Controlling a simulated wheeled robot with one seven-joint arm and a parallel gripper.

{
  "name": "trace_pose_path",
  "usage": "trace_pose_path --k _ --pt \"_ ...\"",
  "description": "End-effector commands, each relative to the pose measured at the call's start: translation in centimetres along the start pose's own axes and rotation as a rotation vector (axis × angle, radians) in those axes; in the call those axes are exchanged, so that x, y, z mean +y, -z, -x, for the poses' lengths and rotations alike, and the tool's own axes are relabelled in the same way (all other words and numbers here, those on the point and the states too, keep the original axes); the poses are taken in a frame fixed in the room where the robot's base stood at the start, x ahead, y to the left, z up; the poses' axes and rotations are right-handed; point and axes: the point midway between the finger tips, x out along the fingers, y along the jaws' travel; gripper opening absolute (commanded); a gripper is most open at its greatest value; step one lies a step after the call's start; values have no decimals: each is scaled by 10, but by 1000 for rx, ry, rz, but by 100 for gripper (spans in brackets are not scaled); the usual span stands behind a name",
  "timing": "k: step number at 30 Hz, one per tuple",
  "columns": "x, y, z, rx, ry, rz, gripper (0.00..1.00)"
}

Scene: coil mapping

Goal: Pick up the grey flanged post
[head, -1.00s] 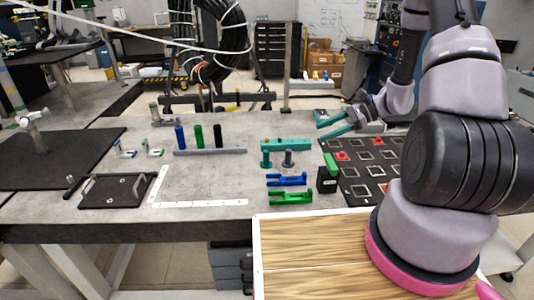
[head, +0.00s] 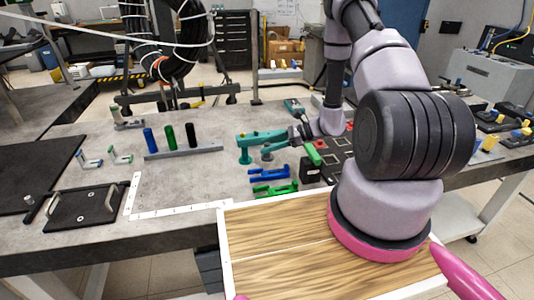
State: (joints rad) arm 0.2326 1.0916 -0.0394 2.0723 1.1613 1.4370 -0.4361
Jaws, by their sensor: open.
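The grey flanged post (head: 267,156) stands upright on the grey table, just right of a teal flanged post (head: 244,154). Its round base shows below my gripper's teal fingers; its upper part is largely hidden. My gripper (head: 265,146) is open and low over the table, reaching in from the right, with its fingers around or just above the post. I cannot tell whether they touch it. A teal bar (head: 243,137) lies right behind, close in colour to the fingers, so their edges are hard to separate.
Blue (head: 270,174) and green (head: 276,190) brackets lie in front of the posts. A black block with a green top (head: 312,155) stands to the right, near a black board (head: 340,150). A grey rail (head: 184,150) holds blue, green and black posts at left. Bare table lies between.

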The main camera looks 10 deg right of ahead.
Motion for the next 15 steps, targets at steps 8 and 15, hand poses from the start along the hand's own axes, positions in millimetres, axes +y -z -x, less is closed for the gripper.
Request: trace_pose_path --k 8,15 --pt "-1 -2 -34 0 -1 0 65" --pt "-1 -2 -35 0 0 0 65"
